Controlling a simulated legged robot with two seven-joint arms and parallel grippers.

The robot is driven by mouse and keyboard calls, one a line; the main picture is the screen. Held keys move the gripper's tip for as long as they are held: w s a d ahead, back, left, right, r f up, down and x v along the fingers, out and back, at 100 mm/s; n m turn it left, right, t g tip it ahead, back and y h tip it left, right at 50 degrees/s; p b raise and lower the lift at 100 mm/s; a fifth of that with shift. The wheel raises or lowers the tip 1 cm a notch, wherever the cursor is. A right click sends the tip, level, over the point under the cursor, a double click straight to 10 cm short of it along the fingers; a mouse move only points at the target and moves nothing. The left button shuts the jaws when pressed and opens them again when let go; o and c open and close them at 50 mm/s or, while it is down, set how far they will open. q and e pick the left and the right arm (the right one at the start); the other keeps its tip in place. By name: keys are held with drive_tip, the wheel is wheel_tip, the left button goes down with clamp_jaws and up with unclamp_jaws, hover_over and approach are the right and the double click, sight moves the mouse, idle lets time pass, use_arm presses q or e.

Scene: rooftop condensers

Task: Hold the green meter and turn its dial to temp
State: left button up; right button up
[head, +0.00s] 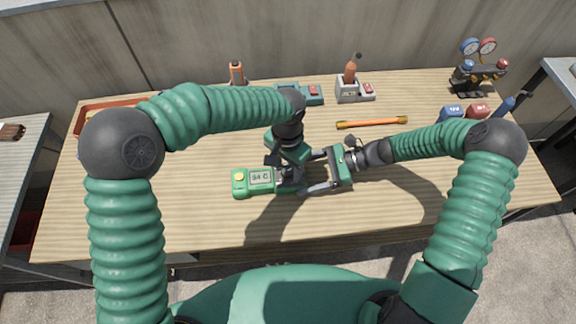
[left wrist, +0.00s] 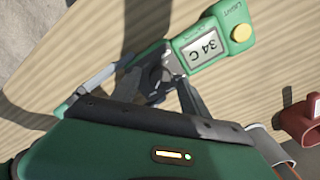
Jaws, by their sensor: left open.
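The green meter (head: 241,186) lies flat above the bench's front middle, with a yellow button at its left end. Its screen reads 34 C in the left wrist view (left wrist: 200,50). My left gripper (head: 286,170) points down over the meter's dial end. Its dark fingers stand apart around the dial area, which they largely hide; I cannot tell the dial's setting. My right gripper (head: 316,172) comes from the right, with its fingers along both sides of the meter's right end, shut on it. The far finger's contact is partly hidden by my left gripper.
On the wooden bench (head: 200,215), an orange-and-yellow rod (head: 372,123) lies behind my right gripper. A grey holder (head: 352,92) and a teal box (head: 314,94) stand at the back. A gauge set (head: 480,65) stands back right. The front left is clear.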

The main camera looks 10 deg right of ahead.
sight(288, 170)
use_arm(q)
wheel_tip(288, 170, up, 12)
drive_tip(key=shift+f, duration=0.25)
drive_tip(key=shift+d, duration=0.1)
use_arm(e)
drive_tip(key=o, duration=1.9)
drive_tip(key=shift+o, duration=0.2)
drive_tip(key=p+v, duration=0.3)
drive_tip(key=v, duration=0.5)
drive_tip(key=shift+d+r, duration=0.15)
drive_tip(key=shift+d, duration=0.05)
drive_tip(key=shift+d+r, duration=0.1)
drive_tip(key=shift+d, duration=0.2)
use_arm(q)
wheel_tip(288, 170, up, 4)
drive_tip(key=shift+f, duration=0.25)
